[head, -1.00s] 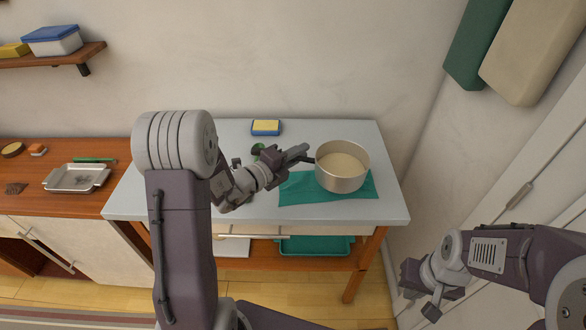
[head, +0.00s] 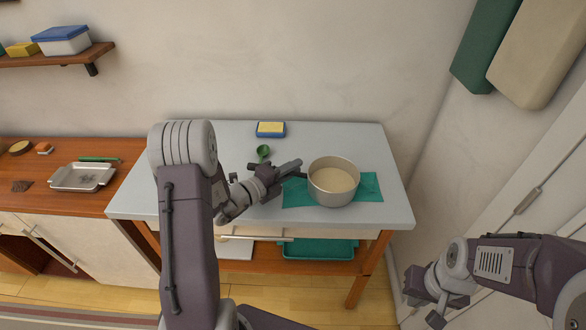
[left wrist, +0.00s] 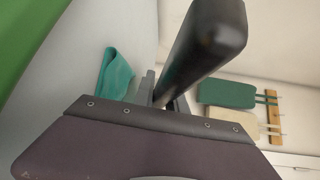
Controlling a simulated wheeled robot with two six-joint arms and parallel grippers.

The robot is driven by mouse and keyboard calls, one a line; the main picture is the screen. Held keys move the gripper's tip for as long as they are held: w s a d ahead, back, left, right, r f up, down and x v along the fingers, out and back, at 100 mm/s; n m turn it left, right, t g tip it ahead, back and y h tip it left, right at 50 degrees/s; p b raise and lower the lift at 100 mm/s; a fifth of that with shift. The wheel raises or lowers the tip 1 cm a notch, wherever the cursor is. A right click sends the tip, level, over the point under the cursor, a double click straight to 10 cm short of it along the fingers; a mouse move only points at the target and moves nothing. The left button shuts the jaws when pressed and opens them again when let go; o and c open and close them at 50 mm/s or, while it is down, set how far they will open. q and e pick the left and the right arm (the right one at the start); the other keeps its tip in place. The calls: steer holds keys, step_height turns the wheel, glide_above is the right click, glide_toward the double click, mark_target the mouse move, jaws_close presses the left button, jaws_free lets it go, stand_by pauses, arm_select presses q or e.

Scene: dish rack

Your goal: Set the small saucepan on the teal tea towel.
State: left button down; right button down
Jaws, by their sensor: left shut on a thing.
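The small saucepan (head: 333,181) is a pale metal pot with a cream-coloured inside and a dark handle. In the head view it is upright over the teal tea towel (head: 371,187), covering its middle. I cannot tell whether its base touches the cloth. My left gripper (head: 296,171) is shut on the handle, left of the pot. The black handle (left wrist: 205,50) fills the upper middle of the left wrist view, and a bit of the towel (left wrist: 115,75) shows left of it. My right gripper (head: 424,304) looks open and empty, low at the right, away from the table.
The grey tabletop (head: 230,140) carries a yellow and blue sponge (head: 270,129) at the back and a small green cup (head: 263,151) behind my left gripper. A teal tray (head: 318,249) is on the shelf below. A wooden counter with a metal tray (head: 82,177) stands at the left.

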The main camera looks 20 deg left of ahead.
arm_select(q)
steer(key=shift+s+f+b, duration=0.15)
steer(key=shift+f+b, duration=0.15)
steer(key=shift+f, duration=0.3)
steer(key=c, duration=1.4)
jaws_free()
steer(key=shift+f, duration=0.1)
steer(key=shift+o, duration=0.2)
